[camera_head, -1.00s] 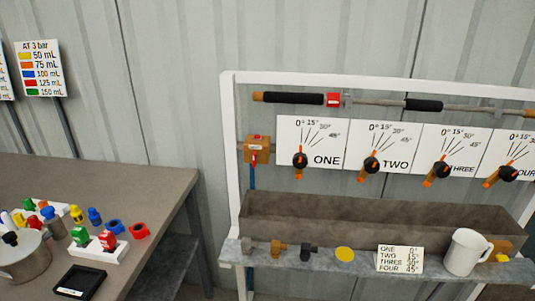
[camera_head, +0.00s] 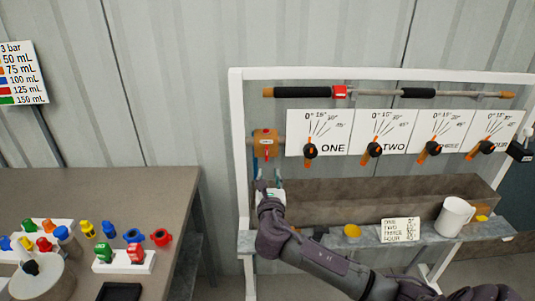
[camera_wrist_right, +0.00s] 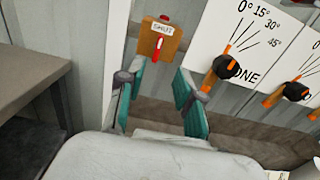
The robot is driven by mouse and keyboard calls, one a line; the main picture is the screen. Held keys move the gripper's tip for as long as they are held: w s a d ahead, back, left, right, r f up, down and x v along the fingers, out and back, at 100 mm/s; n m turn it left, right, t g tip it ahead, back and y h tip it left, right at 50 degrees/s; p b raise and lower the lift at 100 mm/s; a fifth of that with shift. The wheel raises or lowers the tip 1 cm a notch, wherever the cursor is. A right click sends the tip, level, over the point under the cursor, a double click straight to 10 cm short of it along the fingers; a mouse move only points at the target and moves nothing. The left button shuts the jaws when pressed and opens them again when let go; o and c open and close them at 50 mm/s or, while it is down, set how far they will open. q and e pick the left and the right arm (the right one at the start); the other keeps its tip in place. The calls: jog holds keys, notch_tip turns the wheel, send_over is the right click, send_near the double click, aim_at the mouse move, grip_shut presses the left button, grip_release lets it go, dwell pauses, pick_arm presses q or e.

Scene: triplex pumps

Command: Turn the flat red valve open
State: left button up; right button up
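The flat red valve handle (camera_head: 266,152) hangs downward on the front of an orange-brown block (camera_head: 264,136) at the left end of the rack. In the right wrist view the red handle (camera_wrist_right: 157,48) points down below a small white label on the block (camera_wrist_right: 150,38). My right gripper (camera_head: 268,174) is just below the block in the head view. Its two teal-padded fingers are spread apart and empty in the right wrist view (camera_wrist_right: 158,92), with the block beyond them. The handle is not between the fingers. My left gripper is not in view.
Several black dials with orange pointers, such as dial ONE (camera_head: 310,151), stand right of the valve. A trough (camera_head: 350,203) and shelf with a white mug (camera_head: 455,215) lie below. A table (camera_head: 160,195) with small coloured parts is at left.

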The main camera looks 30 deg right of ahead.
aim_at(267, 155)
jog(key=x, duration=1.1)
jog(key=shift+w+a+f+p, duration=0.1)
jog(key=shift+w+p, duration=0.15)
jog(key=shift+p, duration=0.1)
grip_shut()
